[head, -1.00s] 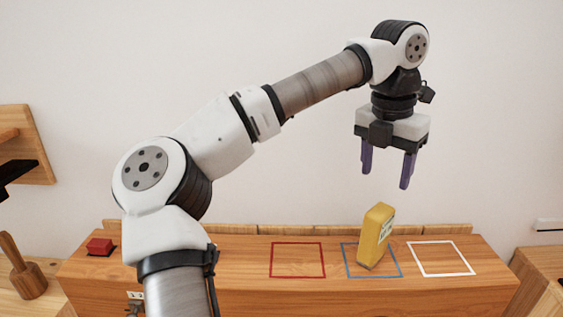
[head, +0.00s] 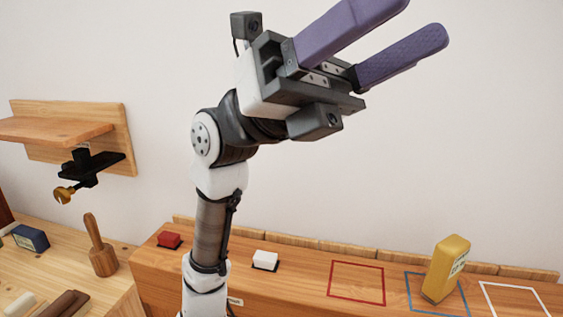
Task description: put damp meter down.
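The damp meter (head: 447,268) is a yellow block with a pale label on its side. It stands on the wooden bench top (head: 300,282), within the blue outlined square (head: 413,288), leaning a little to the right. My gripper (head: 417,22) is raised high at the top of the head view, well above and apart from the meter. Its two purple fingers are spread with nothing between them.
A red outlined square (head: 357,264) and a white outlined one (head: 515,287) flank the blue one. A red block (head: 169,239) and a white block (head: 265,259) sit on the bench's left. A wooden mallet (head: 101,250) and a wall shelf (head: 60,131) are further left.

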